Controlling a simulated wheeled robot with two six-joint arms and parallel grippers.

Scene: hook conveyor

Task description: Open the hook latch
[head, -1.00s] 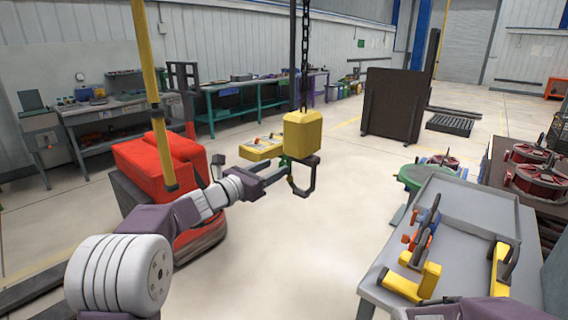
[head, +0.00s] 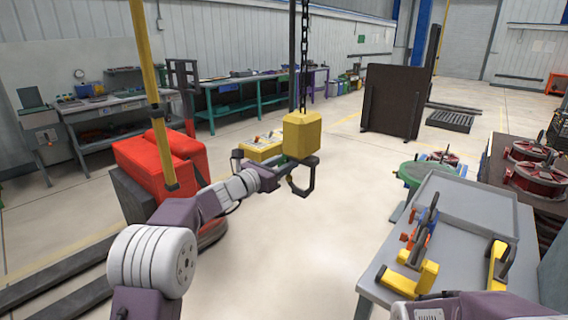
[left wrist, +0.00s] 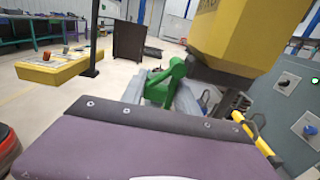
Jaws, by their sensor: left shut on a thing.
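The yellow hook block (head: 302,136) hangs on a chain in the middle of the head view. It also shows at the top of the left wrist view (left wrist: 240,35). The dark hook (head: 309,178) hangs beneath it. The green latch (left wrist: 166,84) shows between the grey fingers in the left wrist view. My left gripper (head: 284,170) reaches in from the left just below the block and is shut on the green latch. The fingertips and part of the hook are hidden in the wrist view. My right gripper is out of view.
A yellow control pendant (head: 260,150) is behind the hook. A red machine (head: 150,165) stands left, near a yellow post (head: 152,90). A grey table (head: 470,240) with yellow, orange and blue parts stands right. Open floor lies beneath the hook.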

